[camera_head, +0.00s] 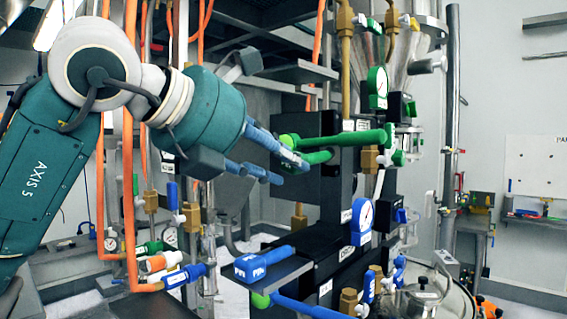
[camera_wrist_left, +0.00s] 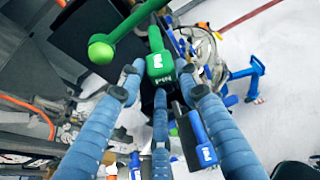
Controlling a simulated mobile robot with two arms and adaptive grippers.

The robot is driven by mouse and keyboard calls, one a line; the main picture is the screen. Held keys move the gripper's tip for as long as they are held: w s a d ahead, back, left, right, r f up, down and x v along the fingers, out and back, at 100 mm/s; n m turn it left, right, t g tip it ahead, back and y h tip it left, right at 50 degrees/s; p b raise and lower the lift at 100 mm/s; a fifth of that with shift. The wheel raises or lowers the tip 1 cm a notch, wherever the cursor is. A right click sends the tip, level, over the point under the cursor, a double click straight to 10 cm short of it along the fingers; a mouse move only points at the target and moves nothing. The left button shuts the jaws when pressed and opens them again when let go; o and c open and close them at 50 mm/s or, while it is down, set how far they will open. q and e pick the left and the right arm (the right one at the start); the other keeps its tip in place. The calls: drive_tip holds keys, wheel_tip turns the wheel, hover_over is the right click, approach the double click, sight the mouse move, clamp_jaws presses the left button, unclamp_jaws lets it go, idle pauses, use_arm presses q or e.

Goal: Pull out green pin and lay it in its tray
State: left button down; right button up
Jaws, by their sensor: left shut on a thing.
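The green pin (camera_wrist_left: 160,68), with a white PIN label on its head, sits between the fingertips of my left gripper (camera_wrist_left: 158,78) in the left wrist view. My left gripper is shut on its head. In the head view the green pin (camera_head: 318,157) points right toward the dark machine block, and my left gripper (camera_head: 277,157) reaches it from the left. Whether its far end is still in a hole is hidden. I cannot make out the green pin's tray. My right gripper is in neither view.
A green lever (camera_head: 350,138) with a ball end runs just above the pin; its ball (camera_wrist_left: 101,50) is left of the pin in the wrist view. A blue pin (camera_head: 264,262) lies on a dark shelf (camera_head: 283,274) below. Orange hoses (camera_head: 127,150) hang on the left.

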use_arm(q)
drive_tip(key=shift+s+a+b, duration=0.45)
drive_tip(key=shift+s+a, duration=0.15)
drive_tip(key=shift+s, duration=0.3)
drive_tip(key=shift+s+a, duration=0.1)
idle(0.3)
drive_tip(key=shift+s+a, duration=0.25)
drive_tip(key=shift+s, duration=0.1)
drive_tip(key=shift+s+a+b, duration=0.5)
drive_tip(key=shift+s+a, duration=0.25)
drive_tip(key=shift+s, duration=0.3)
drive_tip(key=shift+s+a+b, duration=0.5)
drive_tip(key=shift+s+a, duration=0.25)
drive_tip(key=shift+s, duration=0.3)
